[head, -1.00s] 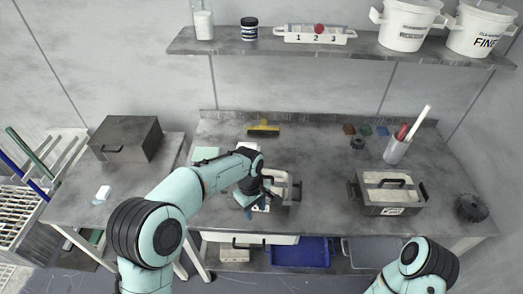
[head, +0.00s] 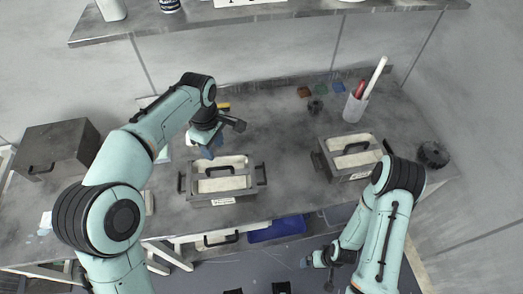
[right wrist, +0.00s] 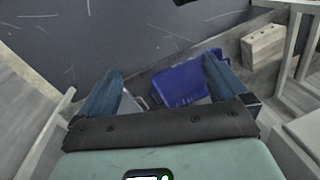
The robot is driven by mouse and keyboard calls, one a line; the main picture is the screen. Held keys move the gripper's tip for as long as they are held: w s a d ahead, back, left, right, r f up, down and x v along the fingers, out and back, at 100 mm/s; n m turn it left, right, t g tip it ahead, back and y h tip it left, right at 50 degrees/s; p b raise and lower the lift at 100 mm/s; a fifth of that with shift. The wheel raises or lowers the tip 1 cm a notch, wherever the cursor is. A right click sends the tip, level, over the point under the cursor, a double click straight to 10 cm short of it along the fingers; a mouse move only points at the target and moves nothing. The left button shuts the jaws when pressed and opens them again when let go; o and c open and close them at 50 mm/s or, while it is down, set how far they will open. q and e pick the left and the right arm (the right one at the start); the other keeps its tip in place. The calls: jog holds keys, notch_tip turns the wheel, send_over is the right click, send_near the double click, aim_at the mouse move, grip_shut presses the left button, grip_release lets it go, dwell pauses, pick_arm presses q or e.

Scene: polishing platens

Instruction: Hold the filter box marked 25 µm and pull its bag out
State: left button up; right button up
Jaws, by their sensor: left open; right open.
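Two grey filter boxes with pale bags inside and dark handles stand on the bench in the head view. One box (head: 222,200) is near the front middle; the other box (head: 322,160) is further right. Each has a white front label, too small to read, so I cannot tell which is marked 25 µm. My left gripper (head: 208,149) is open and empty, above and behind the middle box's left part. My right gripper (head: 318,261) is low in front of the bench, clear of both boxes. Its blue fingers are apart and empty in the right wrist view (right wrist: 162,92).
A dark case (head: 52,150) stands at the left. A white holder (head: 354,108) with a red and a white stick and a black round part (head: 433,154) are at the right. A blue bin (head: 277,229) sits under the bench. A shelf (head: 270,18) crosses above.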

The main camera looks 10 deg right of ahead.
jog(key=s+d+r+m+g+h, duration=0.1)
jog(key=s+d+r+m+g, duration=0.4)
jog(key=d+r, duration=0.5)
jog(key=w+a+r+n+t, duration=0.1)
jog(key=w+a+r+t, duration=0.15)
jog(key=w+r, duration=0.55)
jog(key=w+a+r+t, duration=0.1)
jog(key=w+r+t, duration=0.25)
jog(key=w, duration=0.75)
jog(key=w+a+r+n+t, duration=0.15)
jog(key=w+r+t, duration=0.35)
jog(key=w, duration=0.5)
jog(key=n+g, duration=0.6)
jog(key=n, duration=1.6)
send_near(265, 175)
jog(key=shift+w+a+h, duration=0.25)
jog(key=shift+w+h, duration=0.15)
jog(key=shift+w, duration=0.45)
notch_tip(265, 175, down, 13)
jog(key=shift+r, duration=0.1)
